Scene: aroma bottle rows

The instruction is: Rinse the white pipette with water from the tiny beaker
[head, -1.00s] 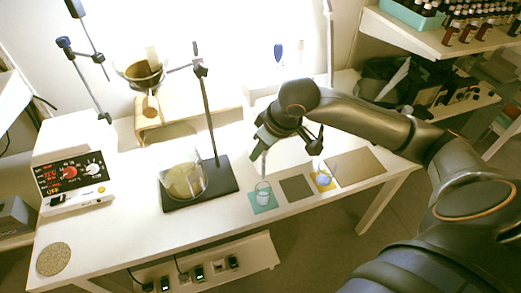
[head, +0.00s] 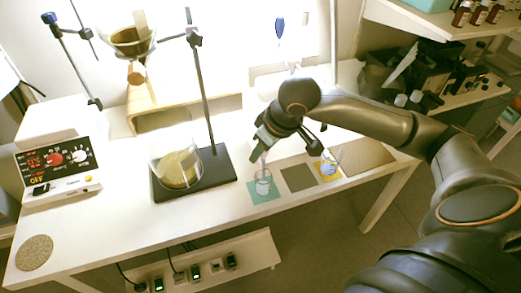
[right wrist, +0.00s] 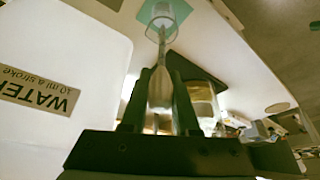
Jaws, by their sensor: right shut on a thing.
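My right gripper (head: 270,139) is shut on the white pipette (head: 264,158) and holds it upright, tip down, over the tiny beaker (head: 263,188). The clear tiny beaker stands on a teal mat (head: 254,200). In the right wrist view the pipette's pale bulb (right wrist: 160,88) sits between the two dark fingers, and its thin stem reaches to the beaker (right wrist: 166,22). The tip seems to be inside the beaker's mouth, but its depth is unclear. My left gripper is not in view.
A small vessel with bluish content (head: 329,168) stands on a yellow mat. A grey mat (head: 297,178) lies between it and the beaker. A large beaker (head: 176,168) stands on the stand's dark base. In the wrist view a white body has a WATER label (right wrist: 38,92).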

